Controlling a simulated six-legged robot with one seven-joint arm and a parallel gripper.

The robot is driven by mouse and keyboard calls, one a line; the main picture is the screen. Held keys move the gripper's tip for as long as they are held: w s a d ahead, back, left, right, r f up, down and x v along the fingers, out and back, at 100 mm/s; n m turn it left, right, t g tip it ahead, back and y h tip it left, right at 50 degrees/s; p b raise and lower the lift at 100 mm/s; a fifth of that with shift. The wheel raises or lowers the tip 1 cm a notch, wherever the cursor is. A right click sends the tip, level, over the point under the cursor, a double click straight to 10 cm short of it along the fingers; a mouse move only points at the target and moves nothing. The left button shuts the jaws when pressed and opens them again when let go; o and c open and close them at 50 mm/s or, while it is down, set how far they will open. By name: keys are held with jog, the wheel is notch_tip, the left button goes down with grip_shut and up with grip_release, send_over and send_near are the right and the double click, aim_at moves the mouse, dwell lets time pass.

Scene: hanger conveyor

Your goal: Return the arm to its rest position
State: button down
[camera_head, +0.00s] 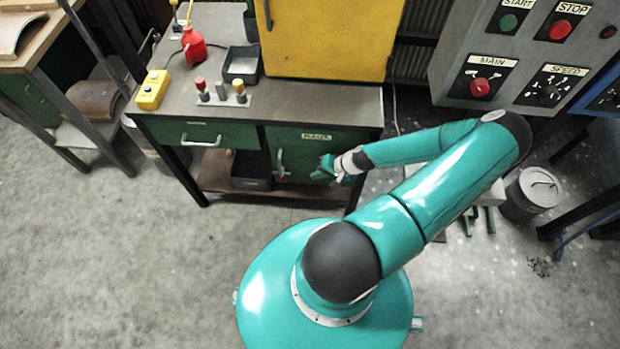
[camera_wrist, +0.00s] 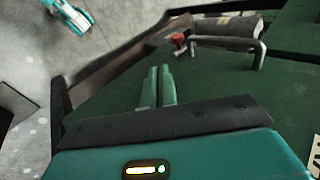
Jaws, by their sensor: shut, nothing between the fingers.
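My teal arm bends at an elbow on the right in the head view and reaches back left to the green workbench. My gripper (camera_head: 322,172) is in front of the green cabinet door (camera_head: 300,143), to the right of its metal handle (camera_head: 280,162). In the wrist view the two green fingers (camera_wrist: 157,86) lie side by side, shut with nothing between them. Behind them are the green door panel (camera_wrist: 225,85) and the bar handle (camera_wrist: 245,44). I cannot tell how close the fingertips are to the door.
The workbench top (camera_head: 320,105) carries a yellow button box (camera_head: 152,90), red oil can (camera_head: 194,46) and yellow cabinet (camera_head: 325,40). A control panel (camera_head: 530,50) stands at back right, above a lidded metal bin (camera_head: 530,193). The floor (camera_head: 160,250) at left is clear.

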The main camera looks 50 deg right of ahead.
jog(key=shift+v, duration=1.05)
